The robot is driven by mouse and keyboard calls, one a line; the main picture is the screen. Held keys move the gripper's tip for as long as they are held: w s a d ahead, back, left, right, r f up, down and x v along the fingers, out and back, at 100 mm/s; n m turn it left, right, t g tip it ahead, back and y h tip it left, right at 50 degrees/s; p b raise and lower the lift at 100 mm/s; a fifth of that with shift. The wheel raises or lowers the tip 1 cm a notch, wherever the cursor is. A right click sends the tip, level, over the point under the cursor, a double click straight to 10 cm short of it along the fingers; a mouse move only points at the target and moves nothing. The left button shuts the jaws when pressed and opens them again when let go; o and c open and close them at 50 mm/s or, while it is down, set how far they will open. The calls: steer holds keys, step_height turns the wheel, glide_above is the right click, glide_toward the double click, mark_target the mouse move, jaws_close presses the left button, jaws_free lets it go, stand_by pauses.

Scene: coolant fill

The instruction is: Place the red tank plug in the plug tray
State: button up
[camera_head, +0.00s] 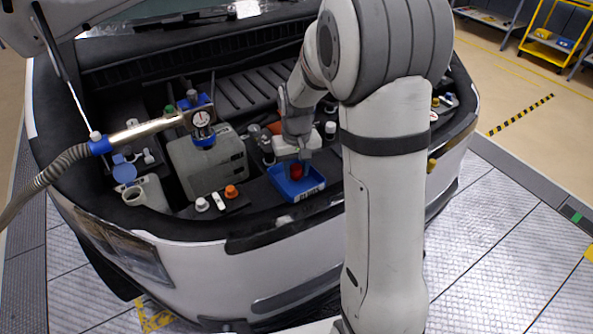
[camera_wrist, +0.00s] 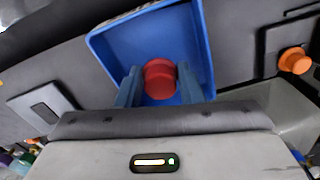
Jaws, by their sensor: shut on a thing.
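The red tank plug (camera_wrist: 159,78) is between the two blue fingers of my gripper (camera_wrist: 158,90) in the wrist view. My gripper is shut on it. The blue plug tray (camera_wrist: 112,42) lies directly behind the plug in that view. In the head view the red plug (camera_head: 296,172) shows at the fingertips of my gripper (camera_head: 293,170), within the outline of the blue tray (camera_head: 306,192). I cannot tell whether the plug touches the tray floor.
An orange cap (camera_head: 231,191) and white caps (camera_head: 202,204) sit left of the tray on the front ledge. A grey tank (camera_head: 207,165) stands behind them. A filling nozzle with a gauge (camera_head: 201,118) and hose is above the tank. An orange cap also shows in the wrist view (camera_wrist: 295,60).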

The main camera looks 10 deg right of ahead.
steer(key=shift+f, duration=0.55)
steer(key=shift+f, duration=0.2)
steer(key=o, duration=1)
steer(key=shift+o, duration=0.2)
steer(key=shift+r, duration=0.1)
